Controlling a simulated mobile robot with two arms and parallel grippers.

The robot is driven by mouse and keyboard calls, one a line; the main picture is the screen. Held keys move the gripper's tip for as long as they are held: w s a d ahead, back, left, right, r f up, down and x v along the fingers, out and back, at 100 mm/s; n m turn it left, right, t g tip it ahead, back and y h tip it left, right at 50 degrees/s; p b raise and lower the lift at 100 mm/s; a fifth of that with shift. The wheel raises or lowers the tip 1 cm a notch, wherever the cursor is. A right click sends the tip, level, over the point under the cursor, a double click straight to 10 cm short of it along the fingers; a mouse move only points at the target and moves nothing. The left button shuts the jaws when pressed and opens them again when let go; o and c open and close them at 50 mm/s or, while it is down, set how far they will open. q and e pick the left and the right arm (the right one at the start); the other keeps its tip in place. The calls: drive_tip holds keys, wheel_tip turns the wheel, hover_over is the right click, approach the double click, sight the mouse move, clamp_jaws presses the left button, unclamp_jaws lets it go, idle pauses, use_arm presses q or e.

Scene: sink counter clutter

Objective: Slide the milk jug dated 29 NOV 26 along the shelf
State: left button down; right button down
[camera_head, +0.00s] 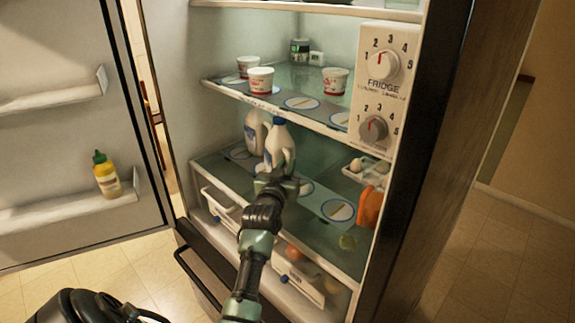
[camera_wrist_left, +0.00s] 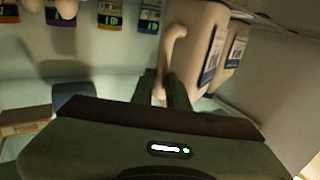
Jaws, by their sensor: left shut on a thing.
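Two white milk jugs stand side by side on the fridge's middle shelf (camera_head: 232,178). The other jug (camera_wrist_left: 237,50) is just beyond. The date print is too small to read. My right gripper is out of view.
Round marked spots (camera_head: 338,210) line the shelf, clear to the right of the jugs. An egg tray (camera_head: 362,172) and an orange item (camera_head: 370,205) sit at the right. Cups (camera_head: 260,80) stand on the shelf above. A yellow bottle (camera_head: 106,175) is in the open door.

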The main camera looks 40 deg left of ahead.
use_arm(q)
drive_tip(key=c, duration=1.4)
unclamp_jaws()
drive_tip(key=shift+w, duration=0.15)
drive_tip(key=shift+o, duration=0.5)
drive_tip(key=shift+w, duration=0.1)
drive_tip(key=b+v, duration=0.1)
drive_tip(key=v, duration=0.7)
